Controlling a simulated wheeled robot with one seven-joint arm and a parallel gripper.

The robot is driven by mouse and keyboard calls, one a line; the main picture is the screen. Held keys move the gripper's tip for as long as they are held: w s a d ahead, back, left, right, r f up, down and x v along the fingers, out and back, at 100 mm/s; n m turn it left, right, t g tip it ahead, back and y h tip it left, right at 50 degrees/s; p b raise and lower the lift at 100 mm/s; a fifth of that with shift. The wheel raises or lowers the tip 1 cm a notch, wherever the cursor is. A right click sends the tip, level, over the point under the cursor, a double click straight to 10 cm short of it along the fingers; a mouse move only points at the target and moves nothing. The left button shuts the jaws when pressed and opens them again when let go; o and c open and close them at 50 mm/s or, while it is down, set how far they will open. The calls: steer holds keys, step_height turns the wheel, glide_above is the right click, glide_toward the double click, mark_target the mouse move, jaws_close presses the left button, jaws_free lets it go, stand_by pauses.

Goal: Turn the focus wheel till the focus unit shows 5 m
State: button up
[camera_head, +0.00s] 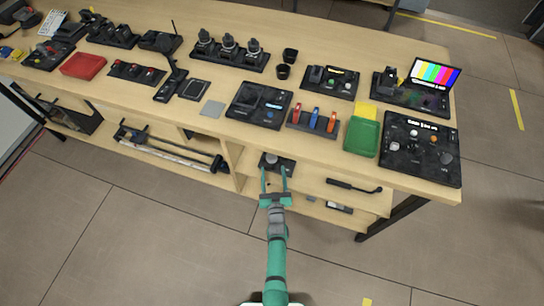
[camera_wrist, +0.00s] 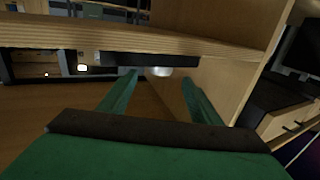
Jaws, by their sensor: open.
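A small black unit with a round silver-grey knob (camera_head: 270,159) sits at the front of the lower shelf, below the tabletop edge. It looks like the focus unit with its wheel, but I cannot read any label or distance on it. My gripper (camera_head: 275,174) is open in front of it, its two green fingers pointing at the unit. In the wrist view the pale knob (camera_wrist: 160,71) shows between the fingertips (camera_wrist: 160,78) and the black body (camera_wrist: 125,59) lies just above. Whether the fingers touch the knob cannot be told.
The tabletop (camera_head: 330,148) overhangs the unit. On it stand a black panel with knobs (camera_head: 420,160), a green tray (camera_head: 362,137), a three-lever unit (camera_head: 313,120) and a colour-bar monitor (camera_head: 436,74). A black handled tool (camera_head: 350,187) lies right on the shelf. The floor in front is clear.

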mark_target(272, 161)
steer(key=w, duration=0.8)
steer(key=shift+w+a, duration=0.25)
steer(key=shift+a, duration=0.05)
steer(key=c, duration=1)
